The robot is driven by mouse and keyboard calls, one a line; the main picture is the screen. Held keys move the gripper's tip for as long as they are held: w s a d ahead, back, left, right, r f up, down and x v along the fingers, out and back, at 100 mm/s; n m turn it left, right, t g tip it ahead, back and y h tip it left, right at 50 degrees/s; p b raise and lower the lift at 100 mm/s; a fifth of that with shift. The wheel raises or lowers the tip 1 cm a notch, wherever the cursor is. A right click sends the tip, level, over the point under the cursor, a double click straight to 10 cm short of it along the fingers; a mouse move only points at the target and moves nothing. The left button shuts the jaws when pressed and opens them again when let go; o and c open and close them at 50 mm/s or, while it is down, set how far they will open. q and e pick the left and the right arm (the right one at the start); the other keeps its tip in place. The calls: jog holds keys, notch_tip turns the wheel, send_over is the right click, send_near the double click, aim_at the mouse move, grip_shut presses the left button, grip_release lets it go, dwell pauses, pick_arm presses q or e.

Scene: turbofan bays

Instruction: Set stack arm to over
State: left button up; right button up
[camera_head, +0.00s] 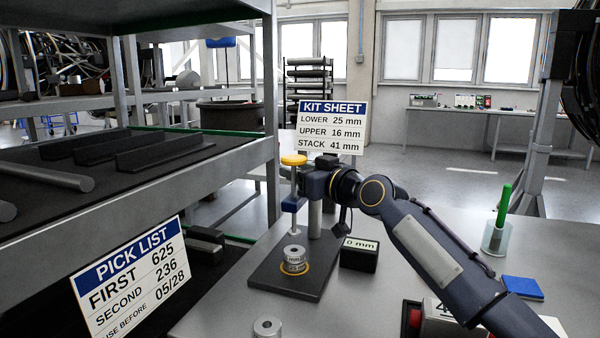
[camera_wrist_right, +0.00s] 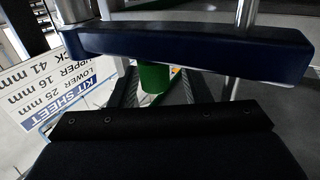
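The gauge stand has a flat black base (camera_head: 305,285) with a grey upright post (camera_head: 315,218). A blue arm (camera_head: 292,204) with a thin rod and a yellow knob (camera_head: 294,160) on top stands above the metal ring stack (camera_head: 295,262). The blue arm also crosses the top of the right wrist view (camera_wrist_right: 190,48). My right gripper (camera_head: 312,186) is at the post and blue arm, just below the knob's height. Its fingertips are not clear, and I cannot tell whether it grips the arm. My left gripper is not in view.
A black box reading "0 mm" (camera_head: 359,256) stands right of the base. A loose ring (camera_head: 267,327) lies at the front. A cup with a green marker (camera_head: 497,236) and a blue pad (camera_head: 523,287) are at right. A shelf rack (camera_head: 190,190) borders the left. The kit sheet (camera_head: 331,127) stands behind.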

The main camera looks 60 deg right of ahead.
jog(key=v, duration=0.8)
jog(key=shift+w, duration=0.1)
dwell(0.6)
